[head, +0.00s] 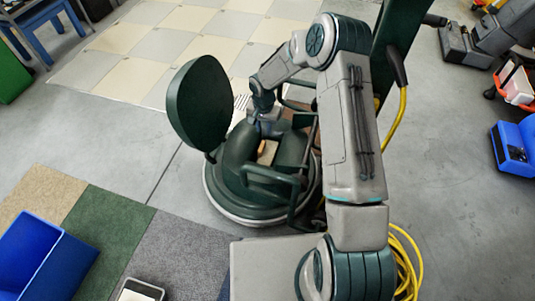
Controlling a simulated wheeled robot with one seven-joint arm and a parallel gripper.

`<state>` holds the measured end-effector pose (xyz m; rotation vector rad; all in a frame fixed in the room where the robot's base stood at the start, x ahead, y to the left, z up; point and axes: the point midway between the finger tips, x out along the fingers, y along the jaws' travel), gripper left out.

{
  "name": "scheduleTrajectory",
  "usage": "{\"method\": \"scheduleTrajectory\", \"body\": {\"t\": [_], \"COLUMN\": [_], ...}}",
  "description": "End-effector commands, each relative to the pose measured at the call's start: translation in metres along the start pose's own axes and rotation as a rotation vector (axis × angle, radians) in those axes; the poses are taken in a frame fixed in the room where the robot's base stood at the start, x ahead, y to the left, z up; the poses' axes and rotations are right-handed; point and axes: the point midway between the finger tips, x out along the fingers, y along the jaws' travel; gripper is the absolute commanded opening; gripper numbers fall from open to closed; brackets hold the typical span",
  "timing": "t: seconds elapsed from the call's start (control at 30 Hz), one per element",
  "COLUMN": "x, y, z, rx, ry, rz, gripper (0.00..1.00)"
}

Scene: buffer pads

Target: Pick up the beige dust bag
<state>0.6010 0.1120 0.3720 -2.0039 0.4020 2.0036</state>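A small beige item that looks like the dust bag (267,152) shows in an opening in the top of a dark green floor machine (232,182). The machine's round green lid (199,103) stands open at its left. My arm reaches over from the right and bends down to the machine. My gripper (266,131) points down just behind the beige item, close above the machine's opening. The fingers are small and partly hidden, so I cannot tell whether they are open, or whether they touch the bag.
The machine's dark handle frame (305,170) rises close to the right of my gripper. A yellow cable (405,262) lies on the grey floor at right. A blue bin (40,258) stands on carpet tiles at lower left.

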Motion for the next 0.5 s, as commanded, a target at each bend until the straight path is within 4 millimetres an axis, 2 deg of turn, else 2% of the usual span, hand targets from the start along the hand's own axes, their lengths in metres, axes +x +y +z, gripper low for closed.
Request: {"method": "scheduleTrajectory", "body": {"t": [0.03,0.2,0.5], "x": [0.016,0.048,0.07], "y": [-0.002,-0.006,-0.004], "z": [0.003,0.004,0.003], "rx": [-0.007,-0.013,-0.009], "ry": [-0.003,-0.002,-0.001], "rz": [0.001,0.0,0.0], "gripper": [0.25,0.25,0.25]}}
